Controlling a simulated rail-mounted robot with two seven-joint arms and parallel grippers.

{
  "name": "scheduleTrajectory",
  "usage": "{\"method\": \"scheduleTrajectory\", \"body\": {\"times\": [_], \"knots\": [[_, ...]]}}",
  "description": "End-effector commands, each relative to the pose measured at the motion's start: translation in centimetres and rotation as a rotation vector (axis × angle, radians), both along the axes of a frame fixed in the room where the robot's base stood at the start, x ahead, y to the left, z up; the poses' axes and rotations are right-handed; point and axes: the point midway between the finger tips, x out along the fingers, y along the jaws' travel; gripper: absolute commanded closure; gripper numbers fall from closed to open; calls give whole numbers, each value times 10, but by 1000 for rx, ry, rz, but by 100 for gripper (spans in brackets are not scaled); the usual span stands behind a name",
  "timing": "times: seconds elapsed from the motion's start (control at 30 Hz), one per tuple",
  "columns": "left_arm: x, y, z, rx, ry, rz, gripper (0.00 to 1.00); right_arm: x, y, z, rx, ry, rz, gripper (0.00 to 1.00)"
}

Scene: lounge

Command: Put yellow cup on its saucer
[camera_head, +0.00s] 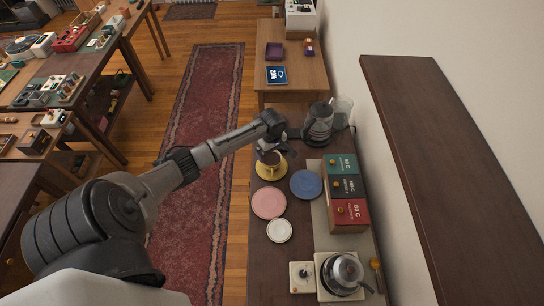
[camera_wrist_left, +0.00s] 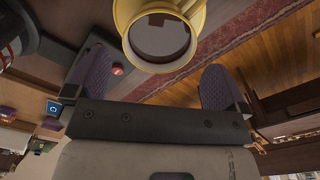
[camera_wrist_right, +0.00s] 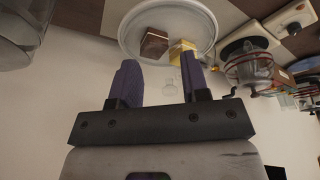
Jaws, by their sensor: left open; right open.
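The yellow cup (camera_head: 271,158) is at the far end of the counter, with a dark inside. The yellow saucer (camera_head: 263,174) shows under and around it; I cannot tell whether the cup rests fully flat. In the left wrist view the cup's round rim (camera_wrist_left: 118,22) is at the top, just ahead of the fingers. My left gripper (camera_head: 274,147) is right beside the cup on its far side. Its two fingers are wide apart in the left wrist view (camera_wrist_left: 155,82), with nothing between them. My right gripper (camera_wrist_right: 160,82) is open and empty; it is outside the head view.
A blue plate (camera_head: 306,184), a pink plate (camera_head: 268,203) and a small white plate (camera_head: 279,231) lie nearer on the counter. Colored boxes (camera_head: 349,212) stand at the right. A dark coffee machine (camera_head: 319,122) is close behind the left gripper. A shelf (camera_head: 440,170) overhangs at right.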

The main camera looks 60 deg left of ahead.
Motion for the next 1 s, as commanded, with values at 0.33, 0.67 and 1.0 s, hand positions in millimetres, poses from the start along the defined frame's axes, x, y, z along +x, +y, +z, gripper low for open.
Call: {"method": "scheduleTrajectory", "body": {"times": [0.33, 0.67, 1.0], "knots": [[0, 0, 45, -1, -1, -1, 0, 0, 0, 3, 0, 0, 0, 58], [-59, -115, -1, 23, -20, -608, 0, 0, 0, 3, 1, -1, -1, 58], [-181, -266, 21, 132, -186, -1498, 0, 0, -1, 3, -2, 0, 2, 58]]}}
